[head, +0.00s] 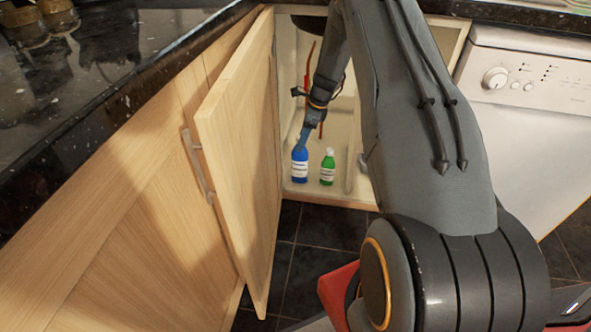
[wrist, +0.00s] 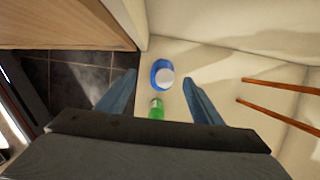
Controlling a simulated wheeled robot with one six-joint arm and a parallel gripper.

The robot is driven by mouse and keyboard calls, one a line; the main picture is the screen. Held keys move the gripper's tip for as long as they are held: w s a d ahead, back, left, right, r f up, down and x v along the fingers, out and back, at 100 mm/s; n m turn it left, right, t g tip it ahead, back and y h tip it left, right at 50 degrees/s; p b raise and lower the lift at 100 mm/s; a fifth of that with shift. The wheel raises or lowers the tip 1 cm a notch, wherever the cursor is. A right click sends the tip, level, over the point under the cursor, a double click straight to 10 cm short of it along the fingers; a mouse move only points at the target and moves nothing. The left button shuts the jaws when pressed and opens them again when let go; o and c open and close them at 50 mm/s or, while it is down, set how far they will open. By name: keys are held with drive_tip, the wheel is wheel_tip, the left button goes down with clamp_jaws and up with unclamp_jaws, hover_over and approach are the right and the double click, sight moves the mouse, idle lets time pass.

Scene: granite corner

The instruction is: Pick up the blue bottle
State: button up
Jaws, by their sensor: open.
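The blue bottle (head: 299,163) with a white label stands upright on the floor of the open cabinet. In the wrist view the blue bottle (wrist: 161,74) shows from above with its pale cap, ahead of and between the fingertips. My gripper (head: 306,133) reaches into the cabinet just above the bottle. In the wrist view my gripper (wrist: 160,83) is open with its two blue fingers apart. A small green bottle (head: 327,168) stands right of the blue one. In the wrist view the green bottle (wrist: 156,109) sits between the fingers, nearer the palm. I cannot tell whether a finger touches either bottle.
The wooden cabinet door (head: 240,150) stands open on the left. Reddish pipes (wrist: 280,85) run along the cabinet's right side in the wrist view. A white appliance (head: 530,110) is at the right. Dark floor tiles (head: 330,228) lie in front of the cabinet.

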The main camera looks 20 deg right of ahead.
sight(299, 160)
drive_tip(key=x, duration=0.2)
drive_tip(key=shift+w+a+f, duration=0.1)
drive_tip(key=shift+w+f, duration=0.05)
drive_tip(key=shift+f, duration=0.1)
drive_tip(key=b+x, duration=0.2)
drive_tip(key=x, duration=0.3)
drive_tip(key=shift+w+f, duration=0.1)
drive_tip(key=shift+w, duration=0.05)
clamp_jaws()
